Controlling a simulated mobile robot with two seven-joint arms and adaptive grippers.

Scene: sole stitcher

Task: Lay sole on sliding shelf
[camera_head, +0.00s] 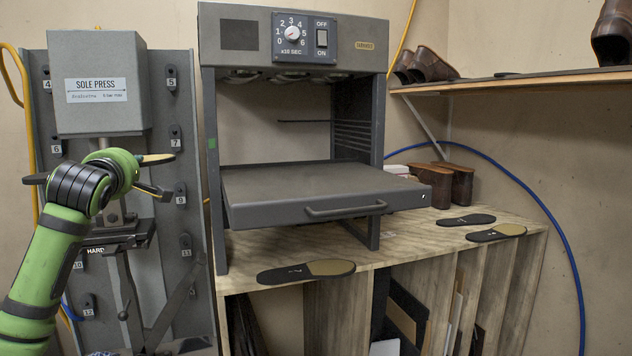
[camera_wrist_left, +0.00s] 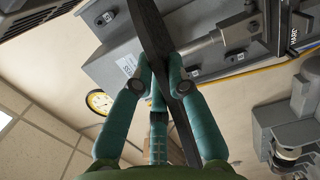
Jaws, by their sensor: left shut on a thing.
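My left gripper (camera_head: 136,163) is in front of the sole press at the left, shut on a thin sole. The sole's tan end (camera_head: 158,159) shows to the right of my wrist and a dark end to its left; my wrist hides the middle. In the left wrist view, the fingers (camera_wrist_left: 162,78) pinch the dark sole (camera_wrist_left: 150,25), seen nearly edge-on. The grey sliding shelf (camera_head: 300,187) is pulled out of the heater cabinet at the centre, its top bare and its handle in front. The gripper is left of the shelf, apart from it. My right gripper is not in view.
The sole press (camera_head: 97,85) stands beside my left arm. The cabinet (camera_head: 235,35) frames the shelf. Another sole (camera_head: 330,267) lies on the wooden bench below, with two more (camera_head: 466,220) at the right. Brown shoes (camera_head: 455,184) stand behind them. Air above the shelf is clear.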

